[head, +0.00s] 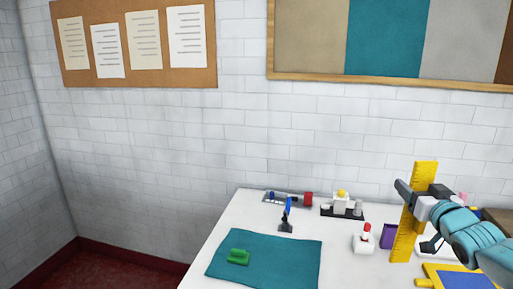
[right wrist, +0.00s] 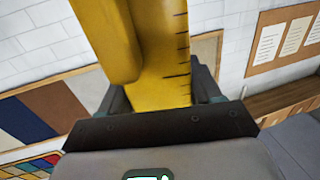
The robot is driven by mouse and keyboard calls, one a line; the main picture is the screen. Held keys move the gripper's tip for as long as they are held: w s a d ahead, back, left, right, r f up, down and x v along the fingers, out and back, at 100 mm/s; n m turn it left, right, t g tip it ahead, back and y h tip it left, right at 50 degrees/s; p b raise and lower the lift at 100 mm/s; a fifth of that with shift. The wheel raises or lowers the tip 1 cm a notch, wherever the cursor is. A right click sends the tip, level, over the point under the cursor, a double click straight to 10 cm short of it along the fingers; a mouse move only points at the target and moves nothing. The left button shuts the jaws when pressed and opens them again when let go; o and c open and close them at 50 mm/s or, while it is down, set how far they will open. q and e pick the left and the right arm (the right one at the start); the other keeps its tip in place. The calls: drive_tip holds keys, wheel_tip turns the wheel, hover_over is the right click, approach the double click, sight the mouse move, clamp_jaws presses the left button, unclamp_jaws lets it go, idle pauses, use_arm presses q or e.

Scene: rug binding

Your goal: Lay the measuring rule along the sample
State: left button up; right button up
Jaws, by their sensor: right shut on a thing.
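The yellow measuring rule (head: 407,238) is held upright above the right part of the white table in the head view. My right gripper (head: 420,196) is shut on the rule; the rule fills the right wrist view (right wrist: 165,60) between the fingers, with its black tick marks showing. The sample, a teal piece of fabric (head: 290,264), lies flat on the table, to the left of the rule and apart from it. A green block-like thing (head: 238,257) sits on the sample. My left gripper is not in view.
On the white table (head: 222,226) stand a blue-handled tool (head: 287,217), a white bottle with red cap (head: 363,240), a purple box (head: 388,236) and a black tray of small items (head: 342,210). A yellow-framed blue thing (head: 465,279) lies at lower right.

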drive_tip(key=s+a+f, duration=0.4)
drive_tip(key=a+f, duration=0.2)
drive_tip(key=f, duration=0.3)
drive_tip(key=s+a+f, duration=0.4)
drive_tip(key=a+f, duration=0.3)
drive_tip(key=f, duration=0.1)
drive_tip(key=s+a+f, duration=0.4)
drive_tip(key=a+f, duration=0.2)
drive_tip(key=f, duration=0.3)
drive_tip(key=s, duration=0.2)
drive_tip(key=s+r, duration=0.1)
drive_tip(key=shift+s+a+r, duration=0.15)
drive_tip(key=shift+s, duration=0.2)
drive_tip(key=shift+w, duration=0.15)
